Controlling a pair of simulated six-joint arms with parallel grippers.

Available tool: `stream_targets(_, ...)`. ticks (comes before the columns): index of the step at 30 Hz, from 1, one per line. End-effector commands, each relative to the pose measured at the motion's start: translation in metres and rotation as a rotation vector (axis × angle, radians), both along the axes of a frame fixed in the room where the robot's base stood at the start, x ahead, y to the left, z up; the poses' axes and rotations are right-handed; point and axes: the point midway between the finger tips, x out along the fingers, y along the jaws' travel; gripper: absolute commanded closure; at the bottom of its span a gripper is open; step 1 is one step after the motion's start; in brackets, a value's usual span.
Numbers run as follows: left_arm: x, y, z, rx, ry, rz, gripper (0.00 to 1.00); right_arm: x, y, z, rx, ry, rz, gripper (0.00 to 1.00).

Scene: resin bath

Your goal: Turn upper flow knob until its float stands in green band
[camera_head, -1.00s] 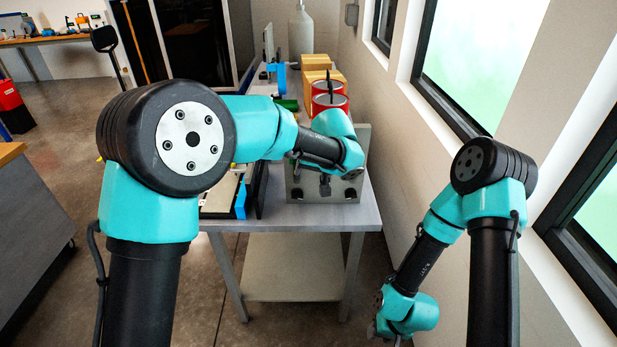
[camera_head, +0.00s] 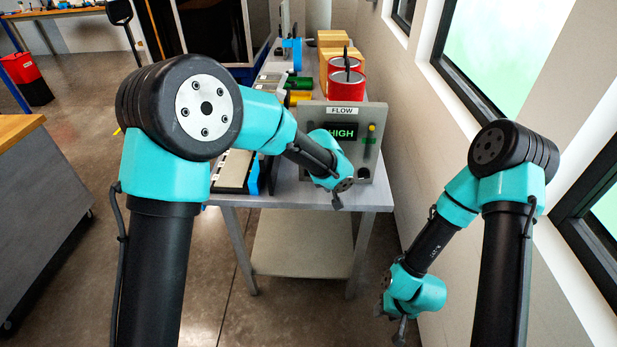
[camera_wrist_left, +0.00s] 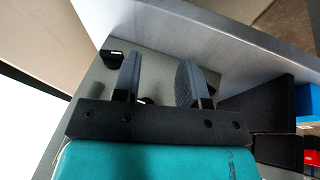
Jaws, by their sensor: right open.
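The grey flow panel (camera_head: 375,110) stands on the bench with a FLOW label (camera_head: 342,111). Its dark display (camera_head: 342,131) reads HIGH in green. A dark vertical gauge (camera_head: 369,142) at its right has a small yellow-green piece near the top and green lower down; I cannot tell float from band for sure. A black knob (camera_head: 363,173) shows at the lower right; my left arm hides the panel's left part. My left gripper (camera_head: 338,199) is in front of the panel, its fingers (camera_wrist_left: 159,75) apart. My right gripper (camera_head: 401,328) is open, low, away from the bench.
Two red cans (camera_head: 347,80) and wooden boxes (camera_head: 334,50) stand behind the panel. A tray (camera_head: 232,170) lies at the bench's left. The wall with windows runs close along the right. A strip of bare bench (camera_head: 376,197) lies in front of the panel.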

Motion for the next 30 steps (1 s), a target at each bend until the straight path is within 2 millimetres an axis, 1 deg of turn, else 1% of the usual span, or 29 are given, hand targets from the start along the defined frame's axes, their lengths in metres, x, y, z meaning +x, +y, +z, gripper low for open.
stream_targets(1,-0.005,0.000,-0.011,-0.058,0.009,0.010,0.61,0.000,0.000,0.000,0.000,0.000,0.000,0.57)
stream_targets(6,-0.016,-0.003,-0.033,-0.267,0.006,0.056,0.61,0.000,0.000,0.000,0.000,0.000,0.000,0.57)
stream_targets(11,-0.025,0.002,-0.046,-0.449,-0.020,0.128,0.61,0.000,0.000,0.000,0.000,0.000,0.000,0.57)
stream_targets(16,-0.031,0.017,-0.053,-0.625,-0.079,0.226,0.61,0.000,0.000,0.000,0.000,0.000,0.000,0.57)
stream_targets(20,-0.036,0.036,-0.055,-0.743,-0.143,0.314,0.61,0.000,0.000,0.000,0.000,0.000,0.000,0.57)
stream_targets(23,-0.040,0.054,-0.056,-0.822,-0.203,0.386,0.61,0.000,0.000,0.000,0.000,0.000,0.000,0.57)
stream_targets(26,-0.044,0.076,-0.055,-0.888,-0.276,0.462,0.61,0.000,0.000,0.000,0.000,0.000,0.000,0.57)
stream_targets(30,-0.053,0.109,-0.051,-0.963,-0.392,0.564,0.61,0.000,0.000,0.000,0.000,0.000,0.000,0.57)
